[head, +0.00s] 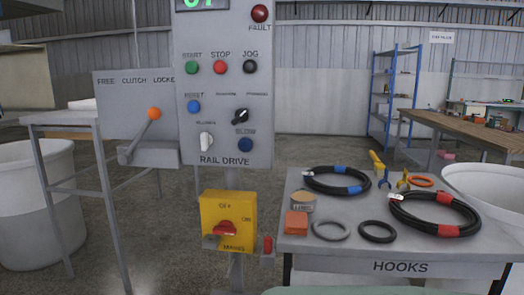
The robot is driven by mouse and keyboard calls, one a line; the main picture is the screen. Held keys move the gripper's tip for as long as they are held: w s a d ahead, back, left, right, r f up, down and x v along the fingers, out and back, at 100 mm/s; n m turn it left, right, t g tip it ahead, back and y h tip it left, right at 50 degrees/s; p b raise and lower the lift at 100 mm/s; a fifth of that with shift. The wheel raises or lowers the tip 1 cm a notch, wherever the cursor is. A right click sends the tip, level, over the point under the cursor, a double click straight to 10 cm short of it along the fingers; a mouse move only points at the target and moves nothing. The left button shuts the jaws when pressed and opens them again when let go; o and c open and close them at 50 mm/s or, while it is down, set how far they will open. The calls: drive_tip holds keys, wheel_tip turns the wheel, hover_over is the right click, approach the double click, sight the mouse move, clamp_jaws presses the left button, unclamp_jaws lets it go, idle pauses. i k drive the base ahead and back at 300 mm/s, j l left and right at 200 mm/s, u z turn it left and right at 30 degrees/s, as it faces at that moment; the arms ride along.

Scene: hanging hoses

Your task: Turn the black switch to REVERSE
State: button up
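The black switch (241,115) is a rotary knob on the right half of the grey RAIL DRIVE panel (222,160). Its knob sits tilted, with a light mark on it; I cannot tell for sure which position it points to. Small labels (226,94) stand above it, too blurred to read. My gripper is not in view.
Left of the switch are a blue button (194,106) and a white knob (206,141). An orange-tipped lever (154,114) juts out at the left. A yellow MAINS box (228,221) hangs below. A HOOKS table (401,246) with coiled hoses stands right.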

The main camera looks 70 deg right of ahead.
sight(241, 115)
drive_tip(key=i+z, duration=0.1)
drive_tip(key=z, duration=1.8)
